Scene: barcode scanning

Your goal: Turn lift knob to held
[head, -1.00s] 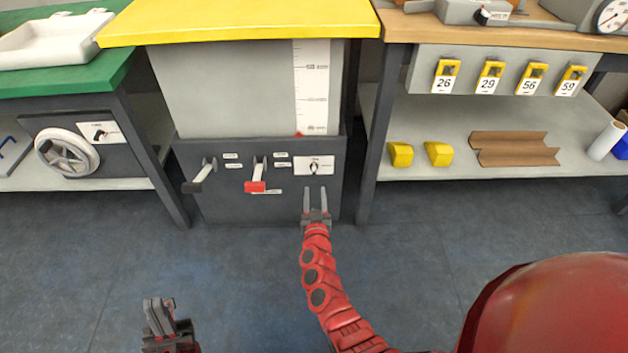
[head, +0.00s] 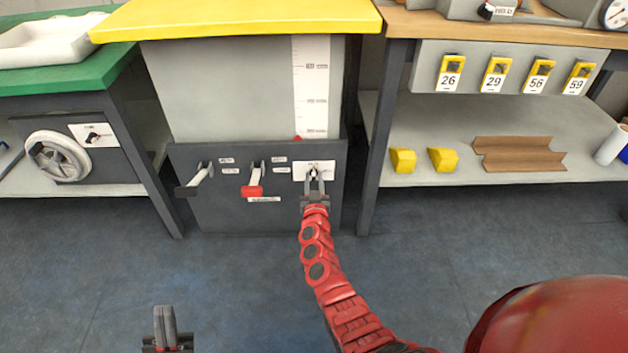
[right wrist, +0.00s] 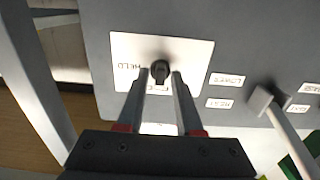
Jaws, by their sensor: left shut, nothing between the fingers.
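The lift knob (right wrist: 160,72) is a small black knob on a white plate (right wrist: 198,50) on the dark front panel. "HELD" is printed left of it in the right wrist view, and another word under it is partly hidden. Which mark the knob points to I cannot tell. In the head view the white plate (head: 328,165) is at the panel's right. My right gripper (right wrist: 161,76) is open, with one finger on each side of the knob and small gaps showing. It also shows in the head view (head: 315,180). My left gripper (head: 165,312) is shut and empty, low over the floor.
A red-tipped lever (head: 252,191) and a black-tipped lever (head: 187,191) stick out left of the knob. A dark table leg (head: 370,185) stands close on the right. The yellow top (head: 240,22) overhangs above. The floor in front is clear.

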